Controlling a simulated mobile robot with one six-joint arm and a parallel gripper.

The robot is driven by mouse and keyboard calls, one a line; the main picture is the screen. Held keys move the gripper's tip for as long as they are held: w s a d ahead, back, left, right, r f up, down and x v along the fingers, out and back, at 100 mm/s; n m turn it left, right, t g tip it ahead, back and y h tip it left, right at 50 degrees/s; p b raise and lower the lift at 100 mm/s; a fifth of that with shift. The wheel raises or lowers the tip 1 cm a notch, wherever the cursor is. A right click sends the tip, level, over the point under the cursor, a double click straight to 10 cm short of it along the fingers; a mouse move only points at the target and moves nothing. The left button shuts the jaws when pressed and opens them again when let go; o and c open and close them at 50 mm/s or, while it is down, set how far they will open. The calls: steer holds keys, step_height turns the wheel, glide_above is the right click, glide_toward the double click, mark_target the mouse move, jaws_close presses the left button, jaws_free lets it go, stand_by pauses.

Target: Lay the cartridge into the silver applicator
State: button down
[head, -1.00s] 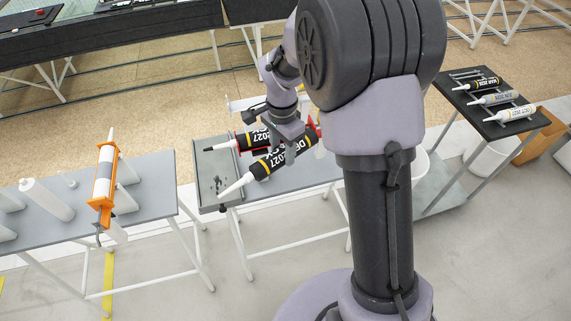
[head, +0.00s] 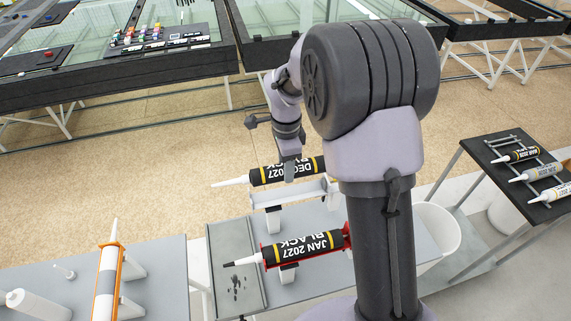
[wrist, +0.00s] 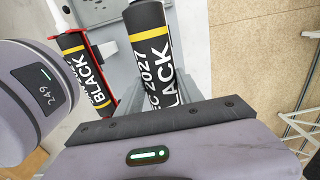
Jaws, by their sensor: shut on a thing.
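My gripper (head: 289,176) is shut on a black cartridge with yellow bands, a white nozzle and the label DEC 2027 (head: 270,174). It holds the cartridge about level, nozzle to the left. The cartridge also fills the upper middle of the wrist view (wrist: 152,52). In the head view the silver applicator (head: 295,193), a pale open cradle on a stand, shows just below the held cartridge and looks empty. Their gap in height is hard to tell. The fingertips are partly hidden.
A red applicator (head: 346,236) holding a black JAN 2027 cartridge (head: 307,245) stands nearer on the same table. A grey tray (head: 250,300) is at left. An orange applicator (head: 121,270) stands on the left table; a dark rack table (head: 500,190) is at right.

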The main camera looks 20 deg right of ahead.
steer(key=shift+w, duration=0.1)
steer(key=shift+f, duration=0.25)
step_height(320, 180, down, 6)
steer(key=b, duration=0.5)
stand_by(0.5)
steer(key=shift+w+f+b, duration=0.1)
steer(key=shift+f+b, duration=0.3)
steer(key=shift+b, duration=0.25)
steer(key=shift+f+b, duration=0.9)
steer(key=shift+f, duration=0.15)
steer(key=shift+f+b, duration=0.2)
steer(key=shift+b, duration=0.15)
